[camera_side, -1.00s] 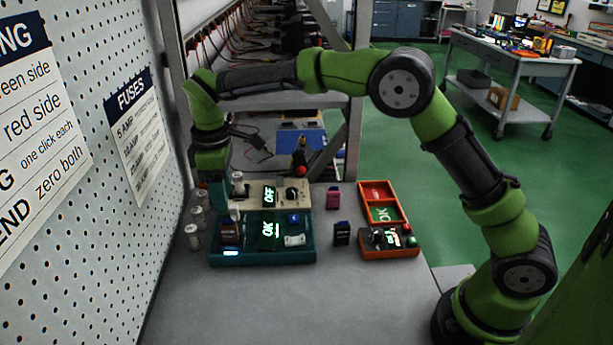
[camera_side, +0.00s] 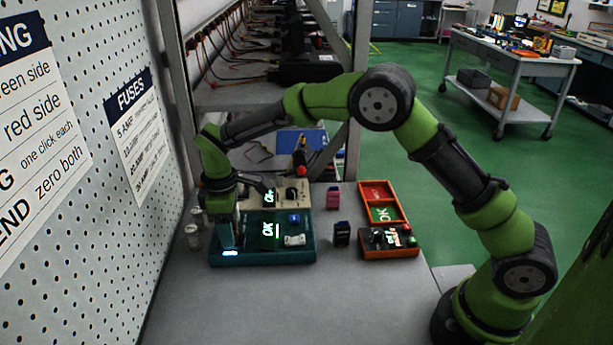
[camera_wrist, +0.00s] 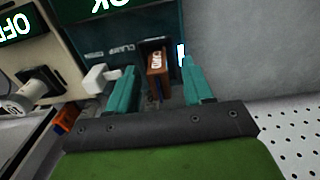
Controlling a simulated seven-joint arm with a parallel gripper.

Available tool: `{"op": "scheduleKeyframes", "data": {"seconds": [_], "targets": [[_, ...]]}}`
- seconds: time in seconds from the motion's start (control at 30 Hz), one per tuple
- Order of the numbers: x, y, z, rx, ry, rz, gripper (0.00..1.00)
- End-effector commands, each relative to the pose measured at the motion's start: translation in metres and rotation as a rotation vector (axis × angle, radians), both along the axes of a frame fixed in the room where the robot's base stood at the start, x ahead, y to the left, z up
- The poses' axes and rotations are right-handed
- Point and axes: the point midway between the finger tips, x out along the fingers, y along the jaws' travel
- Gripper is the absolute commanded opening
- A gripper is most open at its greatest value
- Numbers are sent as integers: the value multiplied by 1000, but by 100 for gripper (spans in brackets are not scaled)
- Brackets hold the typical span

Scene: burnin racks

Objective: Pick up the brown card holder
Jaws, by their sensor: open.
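The brown card holder (camera_wrist: 155,64) is a small upright block with white markings on top. In the wrist view it stands in the teal fixture (camera_wrist: 110,37), beside the "CLAMP" label. My gripper (camera_wrist: 160,68) is open, with one teal finger on each side of the holder and a visible gap to each. I cannot tell whether the fingers are low enough to enclose it. In the side view my gripper (camera_side: 228,240) is over the left end of the teal fixture (camera_side: 265,261) and hides the holder.
A white lever (camera_wrist: 100,77) sits left of the holder. A beige panel (camera_side: 300,207) is behind the fixture, white jars (camera_side: 193,236) at left. The front bench is clear.

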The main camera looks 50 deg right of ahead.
Motion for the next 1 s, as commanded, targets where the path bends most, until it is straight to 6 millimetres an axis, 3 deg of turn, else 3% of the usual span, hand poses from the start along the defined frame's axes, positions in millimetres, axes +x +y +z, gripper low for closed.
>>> {"op": "scheduleKeyframes", "data": {"seconds": [0.03,0.37,0.73,1.0], "targets": [[0,0,0,0,0,0,48],[0,0,1,0,0,0,0],[0,0,6,0,-1,0,0],[1,0,38,1,-3,0,0]]}}
